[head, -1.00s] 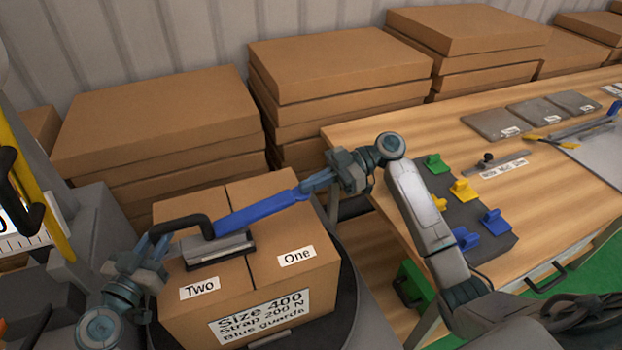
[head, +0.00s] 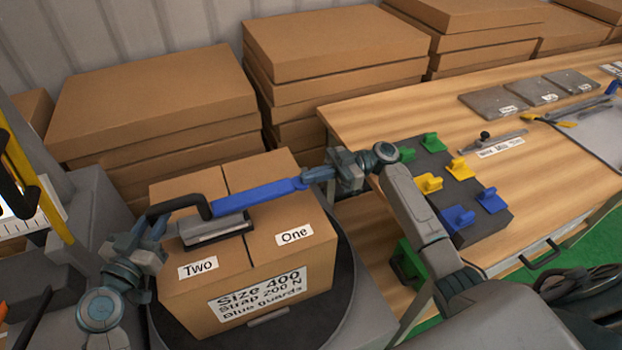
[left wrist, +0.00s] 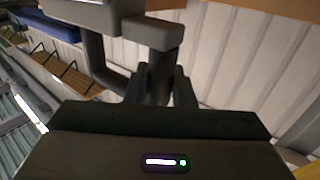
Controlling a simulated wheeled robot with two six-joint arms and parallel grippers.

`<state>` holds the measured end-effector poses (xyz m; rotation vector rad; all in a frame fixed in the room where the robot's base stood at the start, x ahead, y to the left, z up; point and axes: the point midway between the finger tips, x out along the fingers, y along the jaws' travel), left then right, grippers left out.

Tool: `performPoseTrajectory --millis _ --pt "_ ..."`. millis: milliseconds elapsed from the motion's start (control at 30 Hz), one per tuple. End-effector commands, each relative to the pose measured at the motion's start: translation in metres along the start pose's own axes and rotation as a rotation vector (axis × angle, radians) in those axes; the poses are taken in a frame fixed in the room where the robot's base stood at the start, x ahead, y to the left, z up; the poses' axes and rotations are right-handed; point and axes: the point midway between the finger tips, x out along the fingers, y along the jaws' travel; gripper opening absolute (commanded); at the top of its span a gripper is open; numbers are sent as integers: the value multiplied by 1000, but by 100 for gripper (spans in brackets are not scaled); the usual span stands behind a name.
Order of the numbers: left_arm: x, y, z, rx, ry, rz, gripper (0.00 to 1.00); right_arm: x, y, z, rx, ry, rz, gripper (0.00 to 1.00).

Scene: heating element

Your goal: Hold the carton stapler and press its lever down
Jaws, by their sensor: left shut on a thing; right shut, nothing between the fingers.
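The carton stapler (head: 216,230) has a grey base on top of the carton (head: 270,215), a black bent handle (head: 182,202) and a long blue lever (head: 255,195). My left gripper (head: 150,226) is shut on the black handle at its left end; the left wrist view also shows this gripper (left wrist: 165,85) around a dark bar. The lever runs right, rising slightly in the picture, over the carton's "One" side. My right gripper (head: 312,177) is shut with nothing between its fingers, at the lever's right tip. Whether they touch is hard to tell.
The carton stands on a dark round turntable (head: 345,275). Stacked flat cartons (head: 150,100) fill the back. A wooden table (head: 390,110) at right bears green, yellow and blue guards on a dark mat (head: 485,222), grey plates and tools.

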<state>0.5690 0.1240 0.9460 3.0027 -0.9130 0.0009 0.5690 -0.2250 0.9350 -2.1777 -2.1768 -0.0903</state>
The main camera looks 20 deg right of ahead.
Motion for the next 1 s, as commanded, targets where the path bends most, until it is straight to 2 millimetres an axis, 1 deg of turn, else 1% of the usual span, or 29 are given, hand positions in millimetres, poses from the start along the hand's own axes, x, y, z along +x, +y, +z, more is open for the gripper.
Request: performPoseTrajectory --millis 200,300,400,567,1000 --pt "0 0 0 4 -1 -1 0 3 0 -45 -7 -1 -1 0" --pt "0 0 0 5 -1 -1 0 4 0 -62 -7 1 0 0" --pt "0 0 0 5 -2 -1 0 5 0 -74 -7 2 0 0" --pt "0 0 0 6 -2 -1 0 6 0 -84 -7 4 0 0" --pt "0 0 0 6 -3 -1 0 6 0 -84 -7 5 0 0"
